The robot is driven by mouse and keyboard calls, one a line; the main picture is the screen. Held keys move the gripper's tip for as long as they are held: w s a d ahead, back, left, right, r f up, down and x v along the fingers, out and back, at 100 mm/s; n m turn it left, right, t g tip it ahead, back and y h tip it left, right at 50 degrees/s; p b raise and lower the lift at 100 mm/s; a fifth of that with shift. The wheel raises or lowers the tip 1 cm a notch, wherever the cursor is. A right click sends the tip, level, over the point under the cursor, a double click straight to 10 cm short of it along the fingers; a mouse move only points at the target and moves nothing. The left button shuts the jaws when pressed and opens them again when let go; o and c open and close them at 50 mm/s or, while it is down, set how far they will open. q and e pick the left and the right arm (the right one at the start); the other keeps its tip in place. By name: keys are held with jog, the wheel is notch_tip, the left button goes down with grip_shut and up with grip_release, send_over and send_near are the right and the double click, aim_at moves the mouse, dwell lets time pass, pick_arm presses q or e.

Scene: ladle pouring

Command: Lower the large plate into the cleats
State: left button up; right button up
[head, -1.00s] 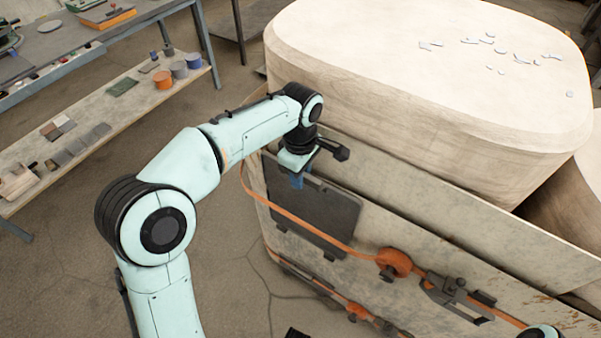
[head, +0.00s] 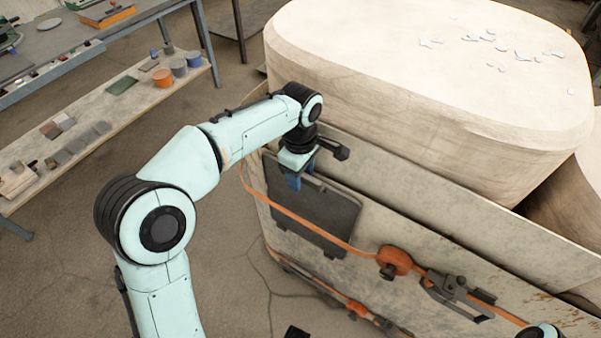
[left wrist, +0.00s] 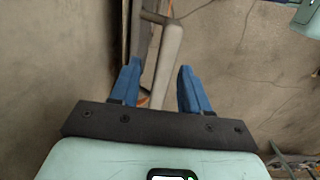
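The large plate (head: 318,218) is a flat dark grey panel upright against the near side of a pale box, under the left gripper. My left gripper (head: 301,178) is at the plate's top left edge, its blue fingers overlapping the plate in the head view. In the left wrist view the blue fingers (left wrist: 160,88) stand apart. A grey rod-like part lies between them with gaps on both sides, and a dark upright edge runs close by the left finger. The cleats cannot be made out clearly.
An orange strap (head: 318,232) crosses the plate and runs to a ratchet buckle (head: 455,292) on the box wall (head: 410,228). A large pale block (head: 420,90) stands inside the box. A shelf with small items (head: 100,115) is at the left. Open floor lies between.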

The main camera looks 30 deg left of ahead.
pick_arm(q)
jog(key=shift+s+f, duration=0.1)
jog(key=shift+f, duration=0.1)
notch_tip(320, 180, up, 14)
jog(key=p, duration=0.3)
jog(key=shift+f, duration=0.15)
dwell(0.5)
